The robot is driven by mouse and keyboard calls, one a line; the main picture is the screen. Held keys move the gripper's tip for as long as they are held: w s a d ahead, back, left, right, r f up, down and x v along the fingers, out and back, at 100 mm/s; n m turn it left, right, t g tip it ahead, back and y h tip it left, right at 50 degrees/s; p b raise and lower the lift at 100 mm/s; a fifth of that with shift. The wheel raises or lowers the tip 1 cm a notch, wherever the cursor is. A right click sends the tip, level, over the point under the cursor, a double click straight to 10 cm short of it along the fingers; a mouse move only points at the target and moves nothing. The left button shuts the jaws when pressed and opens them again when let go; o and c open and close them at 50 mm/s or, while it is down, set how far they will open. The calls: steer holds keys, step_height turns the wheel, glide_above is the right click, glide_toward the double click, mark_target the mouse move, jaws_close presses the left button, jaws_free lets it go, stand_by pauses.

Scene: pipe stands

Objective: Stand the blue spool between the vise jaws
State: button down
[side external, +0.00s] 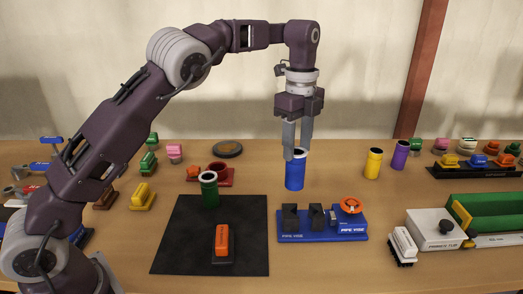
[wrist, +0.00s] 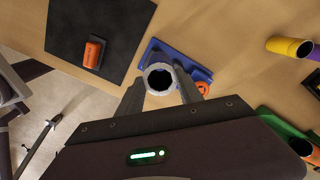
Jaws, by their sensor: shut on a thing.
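The blue spool (side external: 295,172) is upright, with its dark open end up. My gripper (side external: 296,154) is shut on its upper rim, one finger on each side. In the wrist view the spool (wrist: 160,78) shows end-on between the fingertips (wrist: 160,88), over part of the blue vise (wrist: 196,68). In the side view the spool appears above and behind the vise (side external: 322,237), apart from its dark jaws (side external: 303,216). An orange handle (side external: 350,206) sits at the vise's right end. Its height above the table is hard to judge.
A black mat (side external: 180,255) left of the vise holds an orange-topped block (side external: 222,240) and a green spool (side external: 209,190). Yellow (side external: 373,163) and purple (side external: 400,155) spools stand right. A white box (side external: 433,230) and green tray (side external: 490,213) lie front right.

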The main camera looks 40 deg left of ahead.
mark_target(295, 169)
steer(key=d, duration=0.2)
steer(key=d+r, duration=0.1)
steer(key=d, duration=0.1)
steer(key=shift+f, duration=2.85)
steer(key=shift+f, duration=2.9)
steer(key=c, duration=0.7)
jaws_free()
steer(key=shift+r, duration=0.1)
steer(key=shift+r, duration=2.4)
